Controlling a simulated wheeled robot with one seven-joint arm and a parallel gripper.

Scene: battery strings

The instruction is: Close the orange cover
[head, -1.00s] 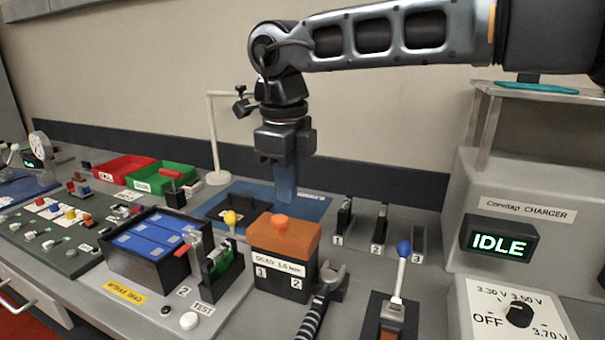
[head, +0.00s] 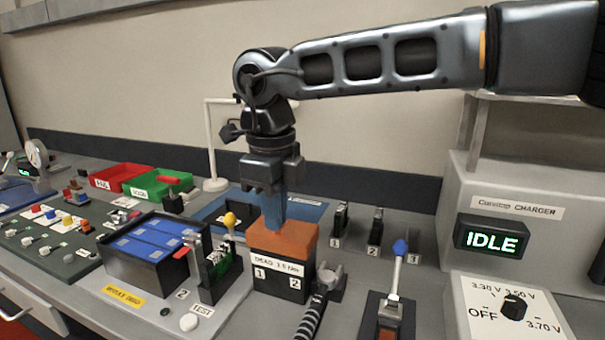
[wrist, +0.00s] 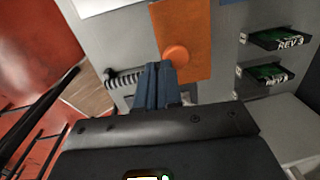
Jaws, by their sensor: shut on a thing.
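The orange cover (head: 288,237) sits on a dark box (head: 281,282) with a white label and the numbers 1 and 2 on its front. The cover's orange knob (wrist: 177,54) shows at the fingertips in the wrist view; in the head view the fingers hide it. My gripper (head: 274,226) points down with its blue fingers at the top of the cover, and it is shut on the knob. The fingers sit close together in the wrist view (wrist: 159,68). The orange cover also shows there (wrist: 185,25).
A battery tray (head: 150,262) with blue cells and a yellow-knobbed lever (head: 230,221) stand left of the box. Numbered slots (head: 375,235) lie behind, and the charger (head: 490,238) is far right.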

